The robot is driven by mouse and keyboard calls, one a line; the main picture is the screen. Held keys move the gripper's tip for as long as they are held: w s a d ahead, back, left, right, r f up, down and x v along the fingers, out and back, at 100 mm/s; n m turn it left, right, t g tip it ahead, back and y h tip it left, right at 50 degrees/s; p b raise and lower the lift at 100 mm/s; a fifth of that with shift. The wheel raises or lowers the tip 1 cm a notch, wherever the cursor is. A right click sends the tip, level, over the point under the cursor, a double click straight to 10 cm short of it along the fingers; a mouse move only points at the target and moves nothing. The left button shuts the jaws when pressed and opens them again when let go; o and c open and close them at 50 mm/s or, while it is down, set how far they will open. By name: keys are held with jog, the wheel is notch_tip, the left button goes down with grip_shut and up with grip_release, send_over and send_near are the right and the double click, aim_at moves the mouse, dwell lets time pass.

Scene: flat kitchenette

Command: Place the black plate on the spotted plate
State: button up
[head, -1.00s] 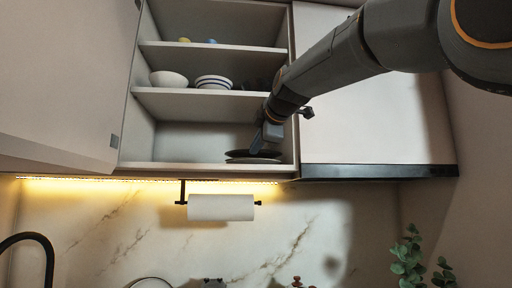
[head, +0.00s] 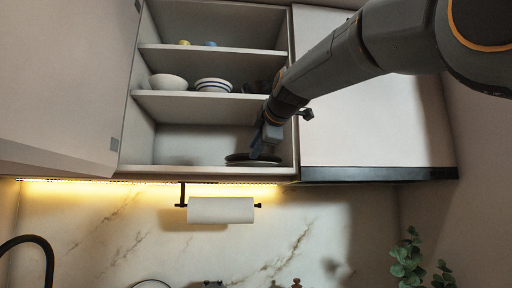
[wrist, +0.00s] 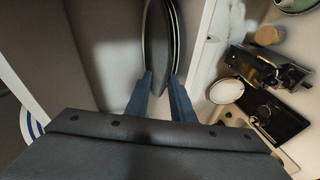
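The black plate (head: 238,157) is low in the cabinet, above its bottom shelf. In the wrist view the black plate (wrist: 156,45) appears nearly edge-on, with its near rim between my fingertips. My gripper (head: 264,147) reaches in from the right. In the wrist view my gripper (wrist: 161,82) has its fingers close on both sides of that rim, with a narrow gap filled by the plate. The spotted plate (wrist: 179,40) lies just under the black one, nearly parallel. Its face and any spots are hidden, and I cannot tell whether the plates touch all round.
A white bowl (head: 168,82) and stacked striped bowls (head: 213,85) stand on the middle shelf (head: 190,96). The right closed door (head: 375,125) is beside my arm. The left part of the bottom shelf (head: 180,166) is clear. A paper roll (head: 221,210) hangs below.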

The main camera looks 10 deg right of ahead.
jog(key=b+v, duration=0.4)
jog(key=v, duration=0.8)
jog(key=shift+r, duration=0.1)
